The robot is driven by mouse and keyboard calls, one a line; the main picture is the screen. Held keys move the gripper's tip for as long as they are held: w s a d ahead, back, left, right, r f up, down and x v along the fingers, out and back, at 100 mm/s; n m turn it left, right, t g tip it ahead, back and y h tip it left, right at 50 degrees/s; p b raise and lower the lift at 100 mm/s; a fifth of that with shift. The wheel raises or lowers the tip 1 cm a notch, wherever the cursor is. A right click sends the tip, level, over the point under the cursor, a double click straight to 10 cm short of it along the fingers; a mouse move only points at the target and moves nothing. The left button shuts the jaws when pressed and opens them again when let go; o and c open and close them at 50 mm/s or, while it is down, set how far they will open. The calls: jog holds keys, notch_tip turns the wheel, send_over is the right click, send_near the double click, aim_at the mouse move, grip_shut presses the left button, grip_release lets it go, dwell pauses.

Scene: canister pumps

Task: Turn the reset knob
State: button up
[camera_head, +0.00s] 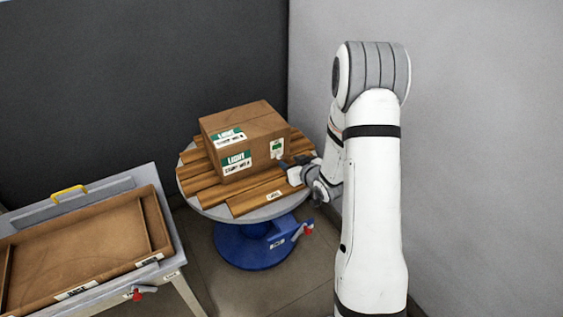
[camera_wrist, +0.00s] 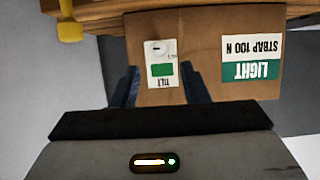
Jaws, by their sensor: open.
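I cannot pick out a reset knob for certain. My gripper (camera_head: 288,161) is at the right side of a brown cardboard box (camera_head: 245,140) on a round table. In the wrist view my gripper (camera_wrist: 160,90) is open, with dark fingers on either side of a white tilt label (camera_wrist: 160,64) on the box (camera_wrist: 205,50). The label has a green patch and a small dark mark, and appears upside down. Nothing is held between the fingers. I cannot tell whether the fingers touch the box.
Wooden slats (camera_head: 255,195) lie under the box on the round table (camera_head: 285,207), above a blue base (camera_head: 245,245) with a red-tipped lever (camera_head: 303,230). A yellow part (camera_wrist: 69,28) shows in the wrist view.

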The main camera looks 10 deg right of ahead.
aim_at(280, 156)
jog(key=b+x, duration=0.1)
jog(key=x, duration=0.5)
jog(key=shift+w+a+f, duration=0.15)
jog(key=shift+w+a, duration=0.05)
jog(key=shift+w, duration=0.05)
grip_shut()
